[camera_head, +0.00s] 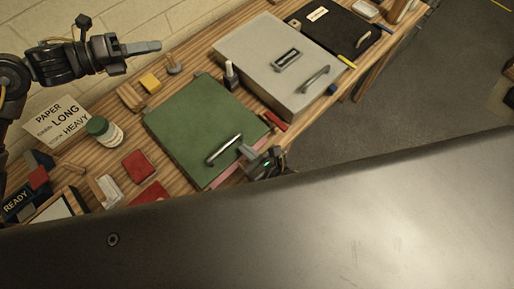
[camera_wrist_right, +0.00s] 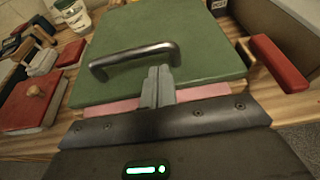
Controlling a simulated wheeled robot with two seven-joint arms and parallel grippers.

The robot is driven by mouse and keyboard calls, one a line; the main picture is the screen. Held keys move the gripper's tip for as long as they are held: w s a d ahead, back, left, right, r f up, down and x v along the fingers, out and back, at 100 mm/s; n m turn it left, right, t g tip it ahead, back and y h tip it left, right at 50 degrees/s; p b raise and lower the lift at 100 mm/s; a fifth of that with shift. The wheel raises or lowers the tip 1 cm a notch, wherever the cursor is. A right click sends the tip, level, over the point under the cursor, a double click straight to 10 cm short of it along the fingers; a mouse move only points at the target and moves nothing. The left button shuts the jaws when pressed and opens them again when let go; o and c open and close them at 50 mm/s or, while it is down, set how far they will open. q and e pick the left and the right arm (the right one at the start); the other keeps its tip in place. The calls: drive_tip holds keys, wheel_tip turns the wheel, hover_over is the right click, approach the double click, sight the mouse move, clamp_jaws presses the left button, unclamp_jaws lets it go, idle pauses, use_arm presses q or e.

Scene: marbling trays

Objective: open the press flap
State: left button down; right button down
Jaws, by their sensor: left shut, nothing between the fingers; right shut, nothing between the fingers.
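The green flap (camera_head: 195,125) lies about flat on the wooden table, with a metal bar handle (camera_head: 223,149) near its front edge. It also fills the middle of the right wrist view (camera_wrist_right: 135,35), where the handle (camera_wrist_right: 133,57) stands up from it. A pink layer (camera_wrist_right: 108,108) shows under the front edge. My right gripper (camera_head: 244,151) is shut and empty at the front edge, close to the handle's right end; its fingertips (camera_wrist_right: 160,74) overlap the handle in the wrist view, and I cannot tell whether they touch. My left gripper (camera_head: 158,46) is shut and empty, far from the flap.
A grey box (camera_head: 250,50) with its own handle stands right of the flap. A red-handled tool (camera_wrist_right: 278,62) lies beside the flap's right edge. A green-lidded jar (camera_head: 104,131), red blocks (camera_head: 139,165) and a paper sign (camera_head: 58,122) are on the left. Open floor lies past the table's front edge.

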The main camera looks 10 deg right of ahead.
drive_tip(key=shift+x, duration=0.95)
wheel_tip(320, 180, up, 2)
drive_tip(key=shift+w+r, duration=0.1)
use_arm(q)
drive_tip(key=c, duration=1.4)
unclamp_jaws()
